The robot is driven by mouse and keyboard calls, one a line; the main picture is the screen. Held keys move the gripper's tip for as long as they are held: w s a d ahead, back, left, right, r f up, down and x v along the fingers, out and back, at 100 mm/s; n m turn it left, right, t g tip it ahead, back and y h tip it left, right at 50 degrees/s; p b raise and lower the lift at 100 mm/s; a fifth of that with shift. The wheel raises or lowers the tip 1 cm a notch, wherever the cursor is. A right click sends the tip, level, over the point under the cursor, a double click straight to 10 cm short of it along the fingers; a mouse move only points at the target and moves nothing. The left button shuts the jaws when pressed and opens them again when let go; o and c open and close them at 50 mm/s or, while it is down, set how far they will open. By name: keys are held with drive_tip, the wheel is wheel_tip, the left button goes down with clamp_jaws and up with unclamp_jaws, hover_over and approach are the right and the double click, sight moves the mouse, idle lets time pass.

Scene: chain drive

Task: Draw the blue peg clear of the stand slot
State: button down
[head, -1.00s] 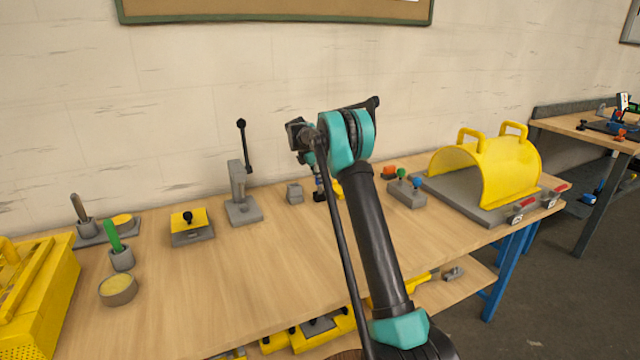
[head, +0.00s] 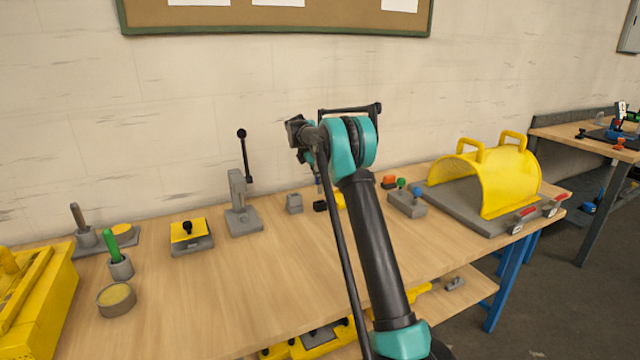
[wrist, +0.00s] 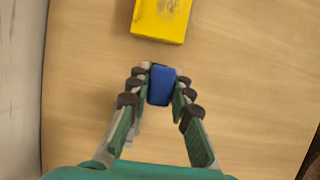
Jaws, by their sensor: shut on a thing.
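My gripper (wrist: 161,75) is shut on the blue peg (wrist: 161,87), which sits between its fingertips in the wrist view. A yellow block (wrist: 161,16), possibly the stand, lies just past the fingertips, with bare wood seen between it and the peg. In the head view my arm hides most of the gripper; the yellow block (head: 340,200) shows partly behind the arm, beside a small black part (head: 320,206). I cannot make out the slot or the peg's lower end.
A grey block (head: 294,204) and a lever stand (head: 240,205) are to the left. A block with coloured knobs (head: 406,204) and a yellow guard (head: 490,180) are to the right. The front middle of the wooden bench (head: 270,290) is clear.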

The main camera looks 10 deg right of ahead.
drive_tip(key=shift+r, duration=1.05)
